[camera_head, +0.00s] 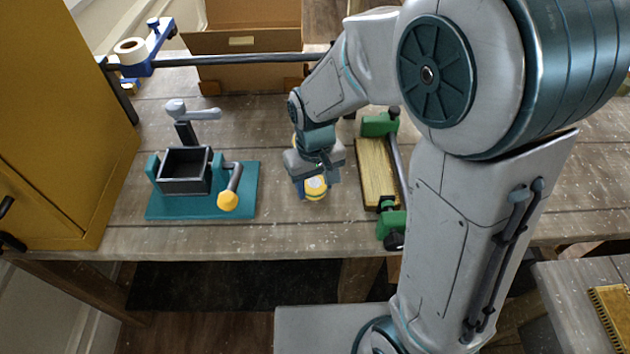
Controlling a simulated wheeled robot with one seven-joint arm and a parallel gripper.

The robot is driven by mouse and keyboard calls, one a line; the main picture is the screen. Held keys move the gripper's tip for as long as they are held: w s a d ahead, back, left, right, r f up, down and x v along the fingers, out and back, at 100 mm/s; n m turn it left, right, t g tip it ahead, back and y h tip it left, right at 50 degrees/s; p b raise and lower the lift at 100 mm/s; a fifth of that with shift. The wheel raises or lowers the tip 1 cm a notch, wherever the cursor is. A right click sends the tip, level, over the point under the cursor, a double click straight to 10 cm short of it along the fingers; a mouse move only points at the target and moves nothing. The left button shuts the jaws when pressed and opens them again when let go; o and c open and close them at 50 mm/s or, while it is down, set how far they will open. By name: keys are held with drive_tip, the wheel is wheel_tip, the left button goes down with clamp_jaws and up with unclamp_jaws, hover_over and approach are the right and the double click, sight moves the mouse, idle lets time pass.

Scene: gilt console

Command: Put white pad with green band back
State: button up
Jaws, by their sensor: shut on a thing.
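My gripper (314,181) points down over the middle of the wooden workbench (280,230), near its front edge. It is shut on a small round yellow thing with a pale top (316,190). The fingers and wrist hide part of this thing, and I cannot tell whether it touches the bench. I cannot make out a white pad with a green band anywhere in this view.
To the left is a teal-based device (240,178) with a dark open box and lever handles. To the right is a green clamp frame (380,125) with a wooden board. Behind are an open cardboard box (240,42) and a blue tape holder (150,50). A yellow cabinet (60,120) borders the left.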

sight(315, 183)
drive_tip(key=o, duration=0.9)
drive_tip(key=shift+o, duration=0.2)
wheel_tip(315, 183, up, 12)
drive_tip(key=s+d+m+t, duration=0.1)
drive_tip(key=s+d, duration=0.2)
drive_tip(key=d, duration=0.1)
drive_tip(key=s+d+m+t, duration=0.1)
drive_tip(key=s+d+m, duration=0.1)
drive_tip(key=s+d, duration=0.2)
drive_tip(key=s+d+m+t, duration=0.1)
drive_tip(key=s+d, duration=0.2)
drive_tip(key=d, duration=0.2)
drive_tip(key=shift+s+d+f+m, duration=0.15)
drive_tip(key=shift+d+f+m, duration=0.05)
drive_tip(key=shift+d+m, duration=0.1)
